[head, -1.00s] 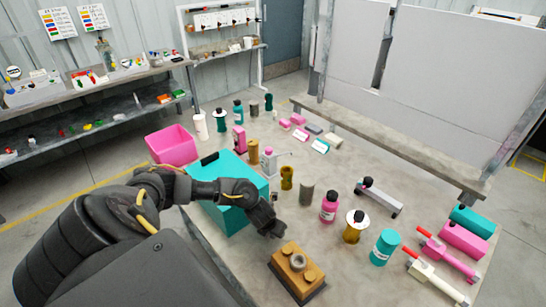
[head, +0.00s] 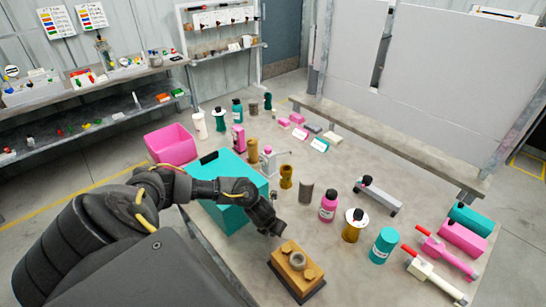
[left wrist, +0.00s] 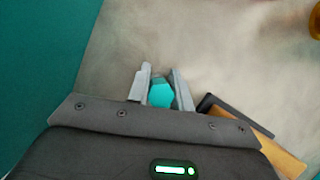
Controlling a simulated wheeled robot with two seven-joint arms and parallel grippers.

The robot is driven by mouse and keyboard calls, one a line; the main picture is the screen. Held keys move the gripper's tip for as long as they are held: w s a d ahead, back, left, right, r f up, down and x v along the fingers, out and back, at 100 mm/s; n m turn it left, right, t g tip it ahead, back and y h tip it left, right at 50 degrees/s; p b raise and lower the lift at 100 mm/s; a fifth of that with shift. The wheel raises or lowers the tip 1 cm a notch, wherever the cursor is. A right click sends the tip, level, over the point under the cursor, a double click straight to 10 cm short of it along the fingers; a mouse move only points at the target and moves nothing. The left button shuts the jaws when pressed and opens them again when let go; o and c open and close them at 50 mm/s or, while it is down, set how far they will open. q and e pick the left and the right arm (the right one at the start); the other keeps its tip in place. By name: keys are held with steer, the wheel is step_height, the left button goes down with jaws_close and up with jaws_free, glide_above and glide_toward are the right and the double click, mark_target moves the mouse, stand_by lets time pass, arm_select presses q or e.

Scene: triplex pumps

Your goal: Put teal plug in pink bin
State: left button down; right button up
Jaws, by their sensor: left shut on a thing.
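My left gripper (left wrist: 160,92) is shut on the teal plug (left wrist: 161,94), which shows between its two fingers in the left wrist view. In the head view the left gripper (head: 278,230) points down over the table, between the teal box and the tan block; the plug cannot be made out there. The pink bin (head: 171,145) stands at the far left edge of the table, behind the teal box, and looks open at the top. My right gripper is not in view.
A large teal box (head: 232,215) stands between my left gripper and the pink bin. A tan block on a dark base (head: 296,271) is close to the gripper at the front. Bottles and cylinders, such as a pink bottle (head: 328,207), stand to the right.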

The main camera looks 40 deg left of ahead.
arm_select(q)
steer(key=shift+r, duration=0.4)
step_height(320, 180, up, 2)
steer(key=shift+r, duration=0.25)
steer(key=s+d+r+p, duration=0.5)
steer(key=s+r, duration=0.4)
steer(key=s, duration=0.3)
steer(key=shift+s+d+r+p, duration=0.2)
steer(key=shift+d+p, duration=0.1)
steer(key=shift+d, duration=0.55)
steer(key=shift+d, duration=0.1)
